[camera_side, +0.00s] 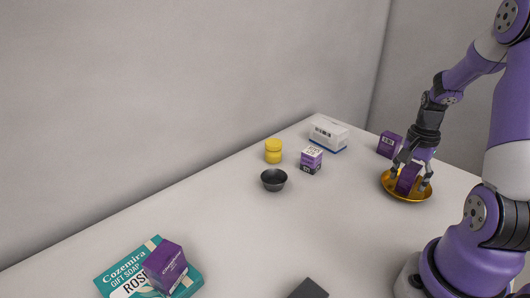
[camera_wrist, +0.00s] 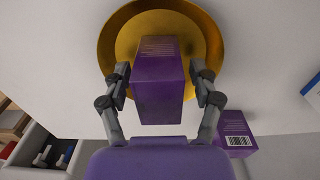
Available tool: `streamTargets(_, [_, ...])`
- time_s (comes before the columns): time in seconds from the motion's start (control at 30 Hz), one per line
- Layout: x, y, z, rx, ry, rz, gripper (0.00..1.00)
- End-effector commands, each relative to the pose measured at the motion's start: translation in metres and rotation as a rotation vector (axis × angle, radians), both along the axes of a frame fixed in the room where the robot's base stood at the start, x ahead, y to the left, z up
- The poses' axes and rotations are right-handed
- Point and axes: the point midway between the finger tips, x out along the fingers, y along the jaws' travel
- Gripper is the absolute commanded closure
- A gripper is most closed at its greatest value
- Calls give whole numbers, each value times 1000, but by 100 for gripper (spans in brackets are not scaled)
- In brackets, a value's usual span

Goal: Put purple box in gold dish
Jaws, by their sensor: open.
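A purple box (camera_wrist: 160,83) is in the gold dish (camera_wrist: 122,35), between the two fingers of my gripper (camera_wrist: 160,85). In the wrist view the fingers stand open on either side of it, with gaps visible. In the side view the gold dish (camera_side: 418,196) is at the right of the counter, and the purple box (camera_side: 407,180) shows inside it, partly hidden by my gripper (camera_side: 410,177). Another purple box (camera_side: 388,145) with a barcode stands behind the dish; it also shows at the lower right of the wrist view (camera_wrist: 236,128).
A white box (camera_side: 328,134), a small purple-and-white box (camera_side: 311,160), a yellow jar (camera_side: 273,150) and a dark bowl (camera_side: 273,180) stand mid-counter. Front left, a purple box (camera_side: 165,267) rests on a teal soap box (camera_side: 128,270). Open drawers (camera_wrist: 40,145) show lower left in the wrist view.

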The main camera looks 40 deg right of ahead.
Motion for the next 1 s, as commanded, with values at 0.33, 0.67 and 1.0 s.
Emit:
streamTargets(0.33, [2, -1, 49, -8, -6, 0, 29])
streamTargets(0.67, [2, -1, 113, -3, -4, -1, 29])
streamTargets(1.0, [51, 101, 153, -152, -130, 620, 29])
